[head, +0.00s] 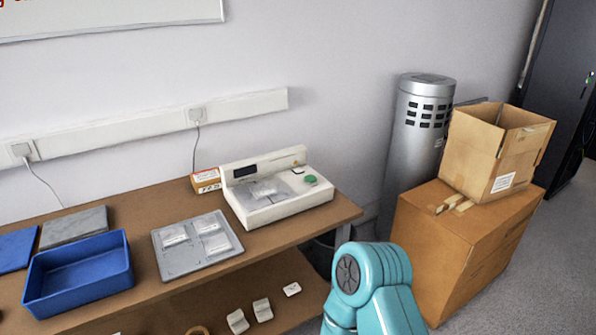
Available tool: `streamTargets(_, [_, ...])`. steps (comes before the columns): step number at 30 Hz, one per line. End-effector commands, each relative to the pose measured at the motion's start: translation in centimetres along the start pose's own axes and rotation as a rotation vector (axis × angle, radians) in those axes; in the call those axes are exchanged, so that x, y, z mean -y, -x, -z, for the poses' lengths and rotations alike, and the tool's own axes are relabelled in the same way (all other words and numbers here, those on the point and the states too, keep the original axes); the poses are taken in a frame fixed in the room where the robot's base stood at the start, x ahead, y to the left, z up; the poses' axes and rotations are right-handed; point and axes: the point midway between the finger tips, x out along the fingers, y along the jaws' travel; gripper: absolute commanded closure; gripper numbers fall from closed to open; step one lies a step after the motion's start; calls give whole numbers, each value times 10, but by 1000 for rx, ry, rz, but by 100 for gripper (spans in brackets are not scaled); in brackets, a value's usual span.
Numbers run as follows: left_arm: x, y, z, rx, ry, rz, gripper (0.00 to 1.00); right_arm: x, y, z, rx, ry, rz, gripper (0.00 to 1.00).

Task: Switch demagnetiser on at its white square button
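The demagnetiser appears to be the cream bench device (290,205) near the right end of the wooden bench. Its raised back panel carries a small dark display (245,171). A green round button (310,180) sits on its top at the right. A small white square with a dark edge (298,170) lies just behind the green button; it looks like the square button, but is too small to be sure. A clear packet (265,190) lies on the device's top. A teal link of my arm rises at the bottom, right of the bench. Neither gripper shows.
A grey tray (180,268) with small packets and a blue bin (42,295) stand left of the device on the bench (340,212). A small box (205,181) touches its left back.

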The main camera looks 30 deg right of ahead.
Motion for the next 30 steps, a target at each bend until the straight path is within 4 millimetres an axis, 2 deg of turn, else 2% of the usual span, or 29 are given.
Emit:
streamTargets(1, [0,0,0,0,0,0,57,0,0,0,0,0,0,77])
streamTargets(3, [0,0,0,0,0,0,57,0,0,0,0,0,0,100])
streamTargets(30, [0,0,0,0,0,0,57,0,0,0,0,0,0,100])
